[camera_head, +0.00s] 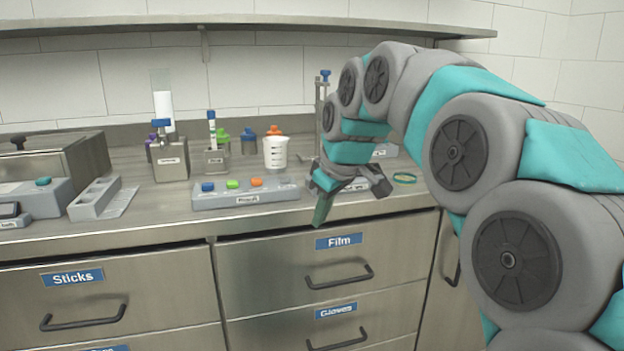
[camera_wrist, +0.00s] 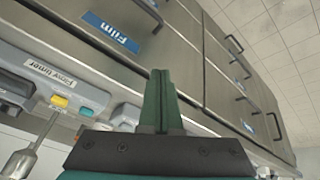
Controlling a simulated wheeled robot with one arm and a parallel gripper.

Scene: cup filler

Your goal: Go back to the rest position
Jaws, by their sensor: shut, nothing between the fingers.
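My gripper (camera_head: 322,208) is at the front edge of the counter, in front of the Film drawer (camera_head: 290,269) in the camera_head view. Its fingers point down and are close to the counter edge. In the wrist view my gripper (camera_wrist: 161,80) shows its green fingers pressed together with nothing between them. The Film label (camera_wrist: 110,31) shows at the upper left of the wrist view. My arm reaches in from the right, bent in an arch above the counter.
A grey panel with coloured buttons (camera_head: 246,195) lies on the counter left of the gripper. Behind it stand a white beaker (camera_head: 276,152) and a metal tube holder (camera_head: 216,160). A metal stand (camera_head: 322,105) rises behind the gripper. Space in front of the drawers looks clear.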

